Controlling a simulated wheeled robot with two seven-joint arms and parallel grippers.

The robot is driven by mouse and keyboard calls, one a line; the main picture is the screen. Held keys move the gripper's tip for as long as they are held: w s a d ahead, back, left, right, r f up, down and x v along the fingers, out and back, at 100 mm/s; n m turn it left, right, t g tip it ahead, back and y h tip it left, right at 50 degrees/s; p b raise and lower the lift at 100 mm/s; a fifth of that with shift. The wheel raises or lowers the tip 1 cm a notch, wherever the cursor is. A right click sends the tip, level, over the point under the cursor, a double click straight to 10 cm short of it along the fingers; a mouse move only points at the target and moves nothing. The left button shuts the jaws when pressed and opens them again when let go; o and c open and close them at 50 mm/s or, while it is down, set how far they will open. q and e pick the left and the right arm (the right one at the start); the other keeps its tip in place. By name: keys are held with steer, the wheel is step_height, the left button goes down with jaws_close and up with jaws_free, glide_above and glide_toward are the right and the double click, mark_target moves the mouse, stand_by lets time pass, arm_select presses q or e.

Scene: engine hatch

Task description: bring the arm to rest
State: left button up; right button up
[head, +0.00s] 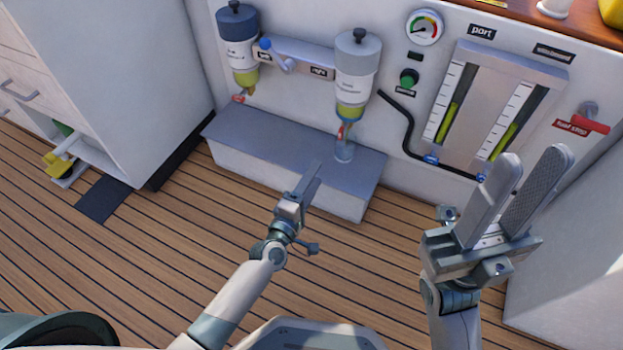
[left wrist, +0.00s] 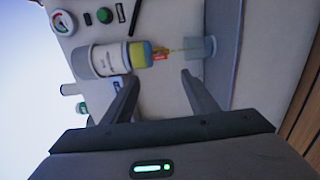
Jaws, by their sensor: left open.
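My left gripper (head: 315,168) hangs over the front of the grey step, left of the glass cup and apart from it. In the left wrist view its two fingers (left wrist: 160,78) are spread with nothing between them. My right gripper (head: 533,158) is raised at the right, its two long fingers apart and empty, in front of the lower right of the panel. The right filter (head: 357,75) is upright on the wall, with a yellow bowl and a red drain tap. A cup (head: 345,151) stands on the step below it; it also shows in the left wrist view (left wrist: 196,47).
A left filter (head: 238,45) and a blue-knobbed lever (head: 285,62) are on the wall. The step (head: 235,130) juts out below. Sight gauges (head: 495,110) and a red handle (head: 590,124) are at right. A white cabinet (head: 120,70) stands left. The plank floor is open.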

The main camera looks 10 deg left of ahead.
arm_select(q)
steer(key=shift+s+a, duration=0.15)
steer(key=shift+s, duration=0.4)
